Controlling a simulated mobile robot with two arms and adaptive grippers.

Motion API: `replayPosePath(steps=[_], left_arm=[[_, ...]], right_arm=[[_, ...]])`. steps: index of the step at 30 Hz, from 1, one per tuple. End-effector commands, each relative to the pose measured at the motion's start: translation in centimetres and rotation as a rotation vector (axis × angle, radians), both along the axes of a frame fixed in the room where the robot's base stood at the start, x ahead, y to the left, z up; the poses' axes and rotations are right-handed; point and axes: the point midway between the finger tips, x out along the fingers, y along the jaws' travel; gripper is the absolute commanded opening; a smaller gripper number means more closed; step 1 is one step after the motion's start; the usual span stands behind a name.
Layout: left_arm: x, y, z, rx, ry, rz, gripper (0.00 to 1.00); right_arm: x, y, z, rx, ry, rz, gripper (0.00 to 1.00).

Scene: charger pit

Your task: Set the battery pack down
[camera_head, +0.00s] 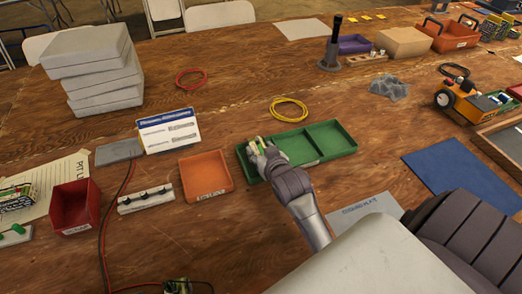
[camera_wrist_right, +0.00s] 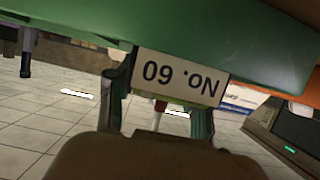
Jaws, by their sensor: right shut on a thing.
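My right gripper (camera_head: 262,148) reaches over the left part of the green tray (camera_head: 331,136). It is shut on the battery pack (camera_head: 256,143), of which only a small yellow-green part shows between the fingers in the head view. In the right wrist view, the right gripper's fingers (camera_wrist_right: 160,105) stand either side of a white label (camera_wrist_right: 182,78) reading "No. 60", seen upside down. The green tray (camera_wrist_right: 220,30) fills the top of that view. I cannot tell whether the pack touches the tray floor. The left gripper is not in view.
An orange tray (camera_head: 205,175) stands left of the green tray, and a yellow cable coil (camera_head: 289,109) lies behind it. A grey cooling plate (camera_head: 365,208) lies to the front right. A blue mat (camera_head: 447,171) is clear. A red bin (camera_head: 75,206) stands at left.

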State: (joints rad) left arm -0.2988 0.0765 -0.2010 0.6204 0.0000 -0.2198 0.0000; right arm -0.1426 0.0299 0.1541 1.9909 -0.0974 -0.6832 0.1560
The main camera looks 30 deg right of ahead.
Motion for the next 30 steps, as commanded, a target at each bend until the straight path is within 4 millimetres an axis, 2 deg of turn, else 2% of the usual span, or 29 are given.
replayPosePath(steps=[5,6,10,22,26,30], left_arm=[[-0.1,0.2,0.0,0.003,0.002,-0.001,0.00],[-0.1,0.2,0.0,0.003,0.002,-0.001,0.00],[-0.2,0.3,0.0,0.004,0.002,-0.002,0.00],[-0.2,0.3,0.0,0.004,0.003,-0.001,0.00],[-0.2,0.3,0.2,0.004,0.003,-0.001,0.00],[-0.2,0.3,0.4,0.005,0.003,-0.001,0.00]], right_arm=[[0.1,0.0,0.0,-0.001,-0.006,0.000,0.00],[0.0,0.0,-0.3,0.000,0.001,0.000,0.53],[0.0,0.0,-0.2,0.000,0.001,0.000,0.75],[-0.2,0.1,0.2,0.000,0.001,0.000,0.77],[-1.9,0.5,0.8,0.002,0.002,0.001,0.77],[-4.7,1.1,1.9,0.001,0.003,0.001,0.77]])
